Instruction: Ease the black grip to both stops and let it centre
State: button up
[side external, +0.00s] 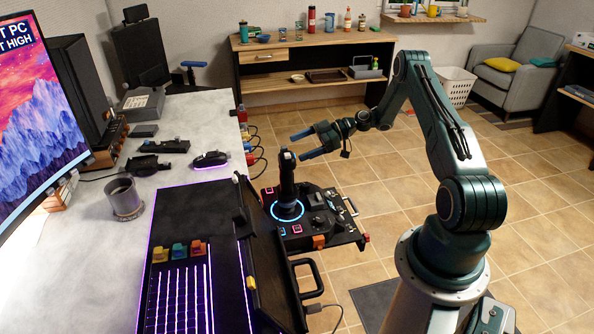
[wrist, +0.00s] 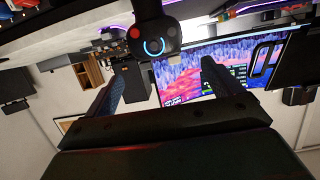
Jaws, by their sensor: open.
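The black grip (side external: 287,178) is a joystick standing roughly upright on a dark control panel (side external: 322,208), with a glowing blue ring around its foot. In the wrist view the grip (wrist: 151,32) shows at the top centre, with a red button and a blue lit ring. My gripper (side external: 298,147) is open, its two blue fingers pointing left just above and beside the top of the grip. In the wrist view the fingers of my gripper (wrist: 162,72) are wide apart with nothing seen between them. They appear apart from the grip; the exact gap is hard to tell.
A grey desk (side external: 185,110) stands left of the panel, with a monitor (side external: 40,100), a metal mug (side external: 124,198) and a lit mouse (side external: 210,159). A black handle (side external: 308,278) sticks out in front of the panel. The tiled floor right of the panel is open.

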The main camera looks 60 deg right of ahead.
aim_at(282, 154)
jog(key=shift+a+f, duration=0.1)
jog(key=shift+x, duration=3.6)
